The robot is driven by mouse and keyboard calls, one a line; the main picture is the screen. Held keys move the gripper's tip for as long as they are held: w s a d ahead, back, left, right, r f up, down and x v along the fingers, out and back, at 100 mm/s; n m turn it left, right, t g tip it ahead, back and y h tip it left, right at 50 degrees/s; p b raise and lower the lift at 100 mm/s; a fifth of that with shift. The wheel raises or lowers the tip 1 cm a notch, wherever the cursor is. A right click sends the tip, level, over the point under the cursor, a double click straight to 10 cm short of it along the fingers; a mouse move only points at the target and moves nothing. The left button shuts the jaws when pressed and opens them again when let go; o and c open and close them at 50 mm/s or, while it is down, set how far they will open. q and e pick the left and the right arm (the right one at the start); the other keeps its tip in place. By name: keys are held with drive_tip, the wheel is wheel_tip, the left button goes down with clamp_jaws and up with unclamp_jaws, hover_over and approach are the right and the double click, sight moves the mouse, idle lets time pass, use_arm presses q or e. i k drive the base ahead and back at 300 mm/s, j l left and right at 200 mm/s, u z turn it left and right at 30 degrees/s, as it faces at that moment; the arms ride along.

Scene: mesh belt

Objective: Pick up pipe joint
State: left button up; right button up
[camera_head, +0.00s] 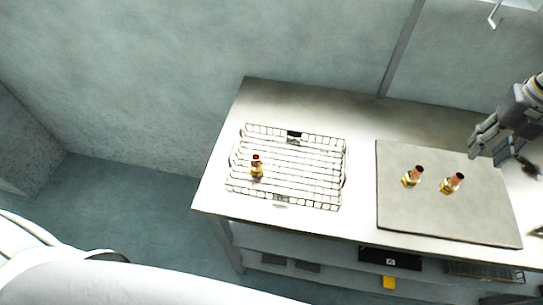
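Two pipe joints stand on a flat grey mat (400,219) at the right of the table. Each has a brass lower part and a copper-coloured top: one is the left joint (412,176), the other the right joint (452,183). A third pipe joint (257,167) is in the wire mesh basket (318,203) to the left. My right gripper (500,153) is near the mat's right back edge, to the right of the joints and apart from them. Its fingers are spread and nothing shows between them. My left gripper is out of view.
The table (270,96) has bare surface behind the basket and a narrow gap between basket and mat. Under the tabletop, a shelf holds a black box (390,259) and a yellow item (389,282). A wall (330,45) stands behind the table.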

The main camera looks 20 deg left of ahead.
sight(256, 166)
drive_tip(key=k+j+u, duration=0.2)
drive_tip(key=j, duration=0.3)
drive_tip(key=j+u, duration=0.2)
drive_tip(key=j, duration=0.35)
drive_tip(key=k+j+u, duration=0.2)
drive_tip(key=j, duration=0.35)
drive_tip(key=i, duration=0.1)
